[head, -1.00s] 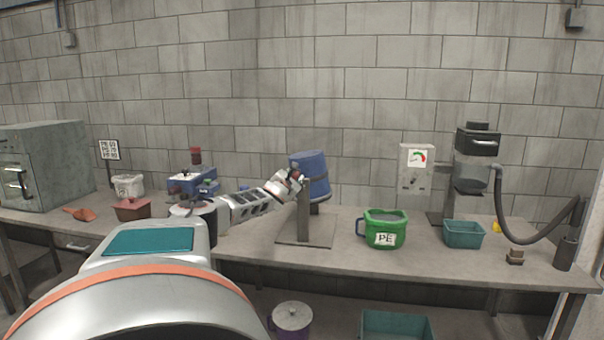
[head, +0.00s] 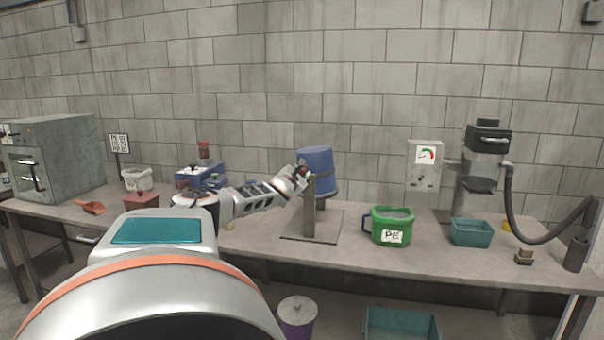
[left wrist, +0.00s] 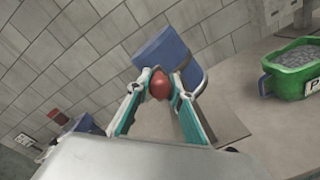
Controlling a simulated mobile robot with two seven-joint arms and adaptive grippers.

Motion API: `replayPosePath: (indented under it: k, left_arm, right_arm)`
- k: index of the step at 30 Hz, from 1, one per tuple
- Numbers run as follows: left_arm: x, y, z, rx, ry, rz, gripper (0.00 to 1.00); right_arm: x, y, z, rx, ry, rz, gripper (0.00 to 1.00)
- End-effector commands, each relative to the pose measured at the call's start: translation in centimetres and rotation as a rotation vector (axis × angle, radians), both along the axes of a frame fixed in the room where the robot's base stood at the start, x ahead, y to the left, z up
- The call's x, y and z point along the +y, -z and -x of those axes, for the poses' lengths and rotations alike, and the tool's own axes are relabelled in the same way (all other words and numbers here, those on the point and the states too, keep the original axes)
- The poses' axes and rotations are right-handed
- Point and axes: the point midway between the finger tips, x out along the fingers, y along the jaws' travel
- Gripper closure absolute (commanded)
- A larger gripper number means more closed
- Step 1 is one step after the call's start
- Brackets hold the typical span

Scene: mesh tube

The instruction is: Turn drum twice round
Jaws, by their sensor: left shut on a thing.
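A blue drum (head: 318,166) is mounted on a grey stand (head: 310,213) on the workbench, slightly tilted. My left gripper (head: 306,178) reaches in from the left to the near side of the drum. In the left wrist view my left gripper (left wrist: 158,88) has its two teal fingers closed around a red knob (left wrist: 159,84), with the drum (left wrist: 168,58) just behind it. How the knob joins the drum is hidden by the fingers. My right gripper is not in view.
A green PE bucket (head: 393,226) and a teal bin (head: 471,232) stand right of the stand. A black-topped machine with a hose (head: 512,215) is farther right. A blue device (head: 202,175) and a grey oven (head: 52,160) stand left. Bare bench lies before the stand.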

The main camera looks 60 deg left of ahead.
Motion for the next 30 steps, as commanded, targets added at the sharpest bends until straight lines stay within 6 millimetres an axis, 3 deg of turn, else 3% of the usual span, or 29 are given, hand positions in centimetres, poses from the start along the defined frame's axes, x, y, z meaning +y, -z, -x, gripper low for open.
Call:
replayPosePath:
  k: [1,19,20,21,30]
  left_arm:
    - [-0.83,1.29,-0.70,0.013,0.019,0.014,1.00]
    - [-0.86,1.33,-0.72,0.013,0.020,0.014,1.00]
    - [-0.87,1.32,-0.73,0.013,0.020,0.014,0.74]
    - [-0.87,1.30,-0.73,0.012,0.020,0.015,0.64]
    - [-0.49,0.69,-0.42,0.006,0.011,0.008,0.62]
  right_arm:
    - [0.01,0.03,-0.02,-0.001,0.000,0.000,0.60]
    - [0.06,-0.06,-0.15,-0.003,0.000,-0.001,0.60]
    - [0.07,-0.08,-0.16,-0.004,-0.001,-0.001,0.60]
    - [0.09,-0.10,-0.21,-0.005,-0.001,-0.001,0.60]
    - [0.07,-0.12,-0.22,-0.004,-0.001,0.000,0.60]
